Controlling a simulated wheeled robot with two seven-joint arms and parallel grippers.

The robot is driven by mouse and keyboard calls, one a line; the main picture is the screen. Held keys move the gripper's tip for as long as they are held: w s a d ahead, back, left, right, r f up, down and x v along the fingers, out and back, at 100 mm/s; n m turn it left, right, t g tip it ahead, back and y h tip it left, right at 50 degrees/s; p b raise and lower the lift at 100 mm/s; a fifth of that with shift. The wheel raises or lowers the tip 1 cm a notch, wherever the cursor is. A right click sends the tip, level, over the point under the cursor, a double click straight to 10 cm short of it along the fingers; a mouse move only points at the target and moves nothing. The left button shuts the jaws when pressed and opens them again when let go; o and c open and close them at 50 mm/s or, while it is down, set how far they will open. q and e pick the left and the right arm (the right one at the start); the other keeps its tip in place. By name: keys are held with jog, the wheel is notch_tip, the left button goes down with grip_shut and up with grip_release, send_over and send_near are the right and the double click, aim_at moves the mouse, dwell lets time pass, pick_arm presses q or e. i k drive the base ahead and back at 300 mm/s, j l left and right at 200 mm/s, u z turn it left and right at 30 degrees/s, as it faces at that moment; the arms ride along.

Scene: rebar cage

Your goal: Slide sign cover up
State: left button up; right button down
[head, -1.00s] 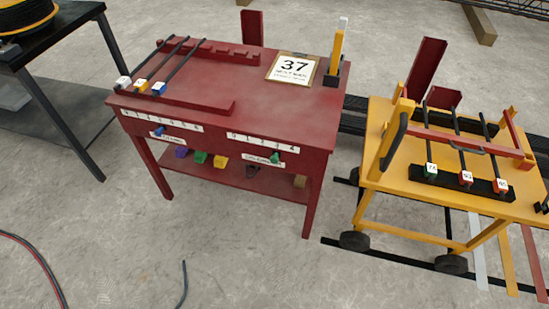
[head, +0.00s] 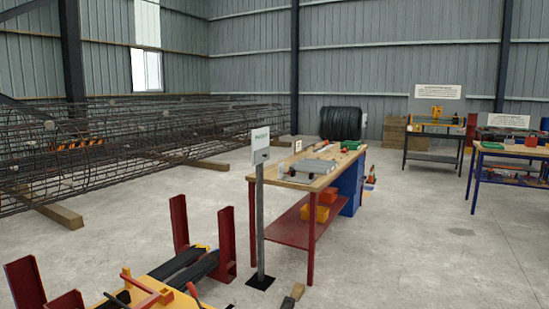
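A small sign (head: 260,138) stands upright on a grey post (head: 260,220) with a black foot, left of the wooden-topped workbench. Its upper part is a white panel with small greenish lettering, too small to read. A grey piece (head: 261,156) sits on the lower part of the sign; I cannot tell for sure that it is the cover. Neither of my grippers shows in the head view.
The workbench (head: 300,182) has red legs and holds grey equipment. A yellow cart (head: 155,300) and red uprights (head: 179,222) are at the lower left. Rebar cages (head: 120,145) lie behind. More tables (head: 435,137) stand at right. The floor at front right is clear.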

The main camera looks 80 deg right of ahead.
aim_at(262, 154)
jog(key=z, duration=2.4)
jog(key=i+z, duration=0.35)
jog(key=i, duration=0.45)
jog(key=i+z, duration=0.35)
jog(key=i, duration=1.05)
jog(key=i+j+u, duration=0.2)
jog(key=i+u, duration=0.2)
jog(key=i, duration=0.2)
jog(key=i+u, duration=0.4)
jog(key=i, duration=0.25)
jog(key=i+j+u, duration=0.1)
jog(key=i+j, duration=1.1)
jog(key=j, duration=0.2)
